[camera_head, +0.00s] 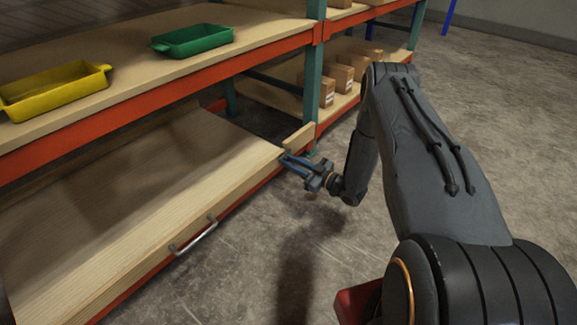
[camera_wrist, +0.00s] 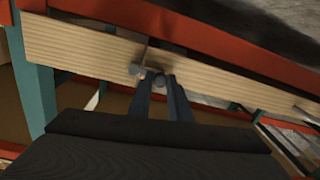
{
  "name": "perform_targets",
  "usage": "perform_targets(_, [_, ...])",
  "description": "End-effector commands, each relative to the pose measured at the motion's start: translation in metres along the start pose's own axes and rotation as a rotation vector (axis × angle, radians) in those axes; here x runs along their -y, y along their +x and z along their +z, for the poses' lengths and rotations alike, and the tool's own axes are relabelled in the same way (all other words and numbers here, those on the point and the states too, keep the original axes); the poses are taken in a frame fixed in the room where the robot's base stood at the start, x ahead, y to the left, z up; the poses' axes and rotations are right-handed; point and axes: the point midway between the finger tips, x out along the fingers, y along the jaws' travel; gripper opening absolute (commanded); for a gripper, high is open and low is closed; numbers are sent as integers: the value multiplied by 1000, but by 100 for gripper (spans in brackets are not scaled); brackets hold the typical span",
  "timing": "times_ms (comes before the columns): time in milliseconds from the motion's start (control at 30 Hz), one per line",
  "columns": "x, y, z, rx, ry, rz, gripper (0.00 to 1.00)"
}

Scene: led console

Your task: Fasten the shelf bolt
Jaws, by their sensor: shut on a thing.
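The shelf bolt (camera_wrist: 152,72) is a small grey metal piece on the pale wooden front edge of the lower shelf (camera_wrist: 80,48), near a gap in the wood. My gripper (camera_wrist: 156,80) is shut on it, with both dark fingers close together at the bolt. In the head view, my gripper (camera_head: 290,161) reaches from the right to the right front corner of the lower shelf board (camera_head: 150,185). The bolt is too small and covered to make out there. I cannot tell how far the bolt is slid.
A silver handle (camera_head: 194,238) sits on the lower shelf's front edge. A yellow tray (camera_head: 55,92) and a green tray (camera_head: 192,41) stand on the shelf above. A teal post (camera_head: 312,75) rises beside my gripper. Several cardboard boxes (camera_head: 343,78) stand behind. The floor in front is clear.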

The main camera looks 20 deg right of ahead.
Motion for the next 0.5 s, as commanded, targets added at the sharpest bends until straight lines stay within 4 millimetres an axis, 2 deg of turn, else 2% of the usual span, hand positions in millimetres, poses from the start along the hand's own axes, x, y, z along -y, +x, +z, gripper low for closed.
perform_targets(167, [-6,-2,1,3,-3,12,0])
perform_targets(200, [-6,-2,1,4,-3,13,21])
perform_targets(300, [-6,-2,1,4,-3,14,36])
perform_targets(500, [-2,1,0,2,-3,7,36])
